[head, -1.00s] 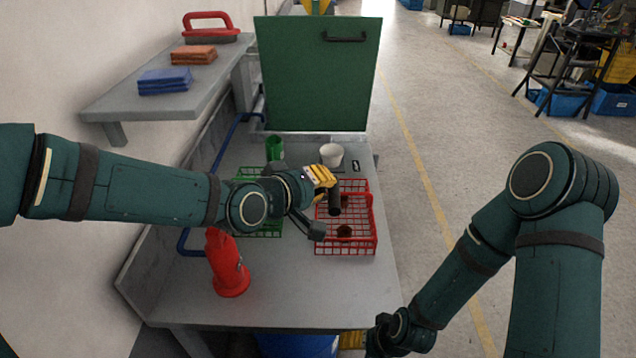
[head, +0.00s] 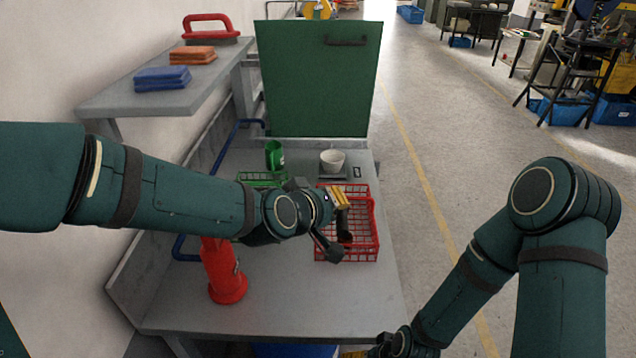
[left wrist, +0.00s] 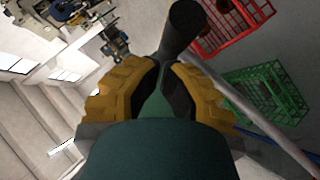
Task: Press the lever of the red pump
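The red pump (head: 224,276) stands upright on the grey bench at front left. My left arm crosses in front of its top, so its lever is hidden. My left gripper (head: 341,202) is above the red wire basket, to the right of the pump and apart from it. Its yellow fingers (left wrist: 160,75) look shut on a dark cylinder (left wrist: 185,28), which also shows in the head view (head: 345,224). My right gripper (head: 388,347) is low at the bottom edge, beside the bench; its fingers are not clear.
The red basket (head: 374,240) and a green basket (head: 262,177) stand on the bench (head: 290,300). Behind are a green cup (head: 274,156), a white bowl (head: 332,160) and a green panel (head: 315,85). A shelf (head: 118,98) juts out at left. Bench front is clear.

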